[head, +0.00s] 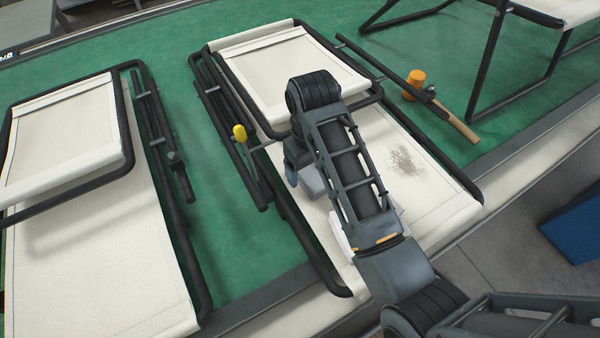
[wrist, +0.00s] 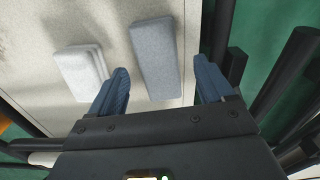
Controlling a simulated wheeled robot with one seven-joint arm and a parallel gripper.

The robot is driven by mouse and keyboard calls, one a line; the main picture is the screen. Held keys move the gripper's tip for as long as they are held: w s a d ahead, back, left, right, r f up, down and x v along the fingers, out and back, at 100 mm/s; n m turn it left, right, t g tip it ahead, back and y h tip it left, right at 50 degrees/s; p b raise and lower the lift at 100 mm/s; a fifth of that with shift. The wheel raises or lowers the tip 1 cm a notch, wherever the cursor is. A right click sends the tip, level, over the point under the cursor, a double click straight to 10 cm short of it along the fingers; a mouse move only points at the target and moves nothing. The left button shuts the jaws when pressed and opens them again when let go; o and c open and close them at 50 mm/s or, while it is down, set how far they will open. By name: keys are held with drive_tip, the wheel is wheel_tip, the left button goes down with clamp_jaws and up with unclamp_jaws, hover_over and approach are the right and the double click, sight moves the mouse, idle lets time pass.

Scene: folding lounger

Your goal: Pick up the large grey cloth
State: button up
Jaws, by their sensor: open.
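The large grey cloth (wrist: 158,58) looks like a folded, oblong grey pad lying on the cream lounger fabric. In the wrist view my gripper (wrist: 160,66) is open, with one blue finger on each side of the cloth's near end. Both fingers look apart from it, and I cannot tell how high they are above it. In the head view the cloth (head: 311,184) shows partly beside my arm, and one blue fingertip of my gripper (head: 291,177) is visible. The rest of the gripper is hidden by my wrist.
A smaller whitish folded cloth (wrist: 80,70) lies left of the grey one in the wrist view. A dusty patch (head: 402,160) marks the fabric on the right.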

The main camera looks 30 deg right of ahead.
drive_tip(key=shift+f+b, duration=0.5)
drive_tip(key=shift+f, duration=0.45)
drive_tip(key=shift+s+f+b, duration=0.1)
drive_tip(key=shift+f+b, duration=0.25)
drive_tip(key=shift+b, duration=0.1)
drive_tip(key=shift+r, duration=0.15)
drive_tip(key=c, duration=1)
drive_tip(key=shift+c, duration=0.2)
drive_tip(key=shift+r, duration=0.1)
